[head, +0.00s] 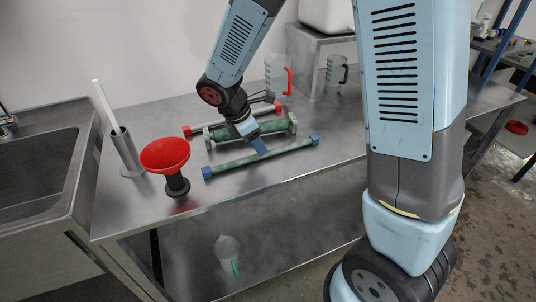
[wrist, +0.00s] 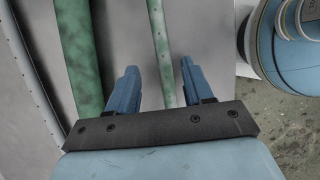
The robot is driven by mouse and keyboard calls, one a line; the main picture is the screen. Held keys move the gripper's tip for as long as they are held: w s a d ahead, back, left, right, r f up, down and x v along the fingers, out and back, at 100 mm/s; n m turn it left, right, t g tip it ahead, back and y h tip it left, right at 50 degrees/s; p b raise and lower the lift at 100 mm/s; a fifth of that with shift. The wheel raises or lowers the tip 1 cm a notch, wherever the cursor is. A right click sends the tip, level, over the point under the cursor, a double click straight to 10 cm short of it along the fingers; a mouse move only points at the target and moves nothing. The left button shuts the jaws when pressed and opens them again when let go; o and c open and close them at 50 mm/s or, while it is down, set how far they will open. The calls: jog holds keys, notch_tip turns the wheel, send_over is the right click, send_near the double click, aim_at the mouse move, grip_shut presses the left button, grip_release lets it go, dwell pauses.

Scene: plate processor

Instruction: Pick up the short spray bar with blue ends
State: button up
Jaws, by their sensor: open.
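The spray bar with blue ends (head: 235,164), a thin mottled green tube, lies along the front of the steel table in the head view. My gripper (head: 261,150) points down at its middle. In the wrist view my gripper (wrist: 158,82) is open, with one blue finger on each side of a thin green bar (wrist: 162,45), which is the blue-ended one. No grip on it shows. Its blue ends are outside the wrist view. Whether the fingertips touch the table is unclear.
A thicker green bar (head: 220,134) with green ends lies just behind; it also shows left of the fingers in the wrist view (wrist: 83,45). A red-ended bar (head: 190,131) lies farther back. A red funnel (head: 166,153) stands left, beside a metal cylinder (head: 127,153).

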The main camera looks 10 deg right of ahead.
jog(key=x, duration=0.4)
jog(key=shift+d, duration=0.1)
grip_shut()
dwell(0.3)
